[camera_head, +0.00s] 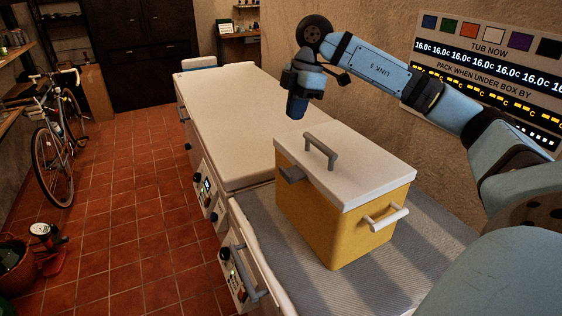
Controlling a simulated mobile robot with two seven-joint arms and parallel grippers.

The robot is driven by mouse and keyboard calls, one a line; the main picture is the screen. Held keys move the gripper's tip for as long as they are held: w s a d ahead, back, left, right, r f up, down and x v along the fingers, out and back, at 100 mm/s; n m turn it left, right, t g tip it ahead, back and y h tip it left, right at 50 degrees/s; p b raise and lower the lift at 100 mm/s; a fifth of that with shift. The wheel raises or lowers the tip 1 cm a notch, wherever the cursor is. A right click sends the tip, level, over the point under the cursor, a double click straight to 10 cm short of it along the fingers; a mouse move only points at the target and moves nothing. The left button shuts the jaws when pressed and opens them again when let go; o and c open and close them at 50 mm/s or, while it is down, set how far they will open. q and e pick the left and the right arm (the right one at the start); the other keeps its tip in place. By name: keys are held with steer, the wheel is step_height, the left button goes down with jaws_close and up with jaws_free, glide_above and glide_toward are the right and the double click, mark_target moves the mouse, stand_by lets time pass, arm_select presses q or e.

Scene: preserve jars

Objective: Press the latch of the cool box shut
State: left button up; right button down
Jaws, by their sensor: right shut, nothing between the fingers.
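The cool box (340,225) is yellow with a white lid (350,165), and it stands on a grey ribbed surface. The lid lies on the box and has a grey handle on top (321,147). A grey latch (290,174) sticks out from the upper front left side of the box, just below the lid edge. My right gripper (296,108) is shut and empty. It hangs in the air above and behind the lid's far left corner, pointing down, apart from the latch. My left gripper is not in view.
A white side handle (386,218) juts from the near right end of the box. A long pale counter top (240,115) runs behind it and is clear. Machine fronts with knobs face the tiled floor (130,210). A bicycle (55,140) stands far left.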

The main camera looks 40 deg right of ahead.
mark_target(285, 171)
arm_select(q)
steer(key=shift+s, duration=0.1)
arm_select(e)
steer(key=x, duration=0.4)
steer(key=p+x, duration=0.1)
steer(key=x, duration=0.3)
steer(key=d+p+x, duration=0.1)
steer(key=x, duration=0.3)
steer(key=shift+a+f, duration=0.15)
steer(key=shift+f, duration=0.95)
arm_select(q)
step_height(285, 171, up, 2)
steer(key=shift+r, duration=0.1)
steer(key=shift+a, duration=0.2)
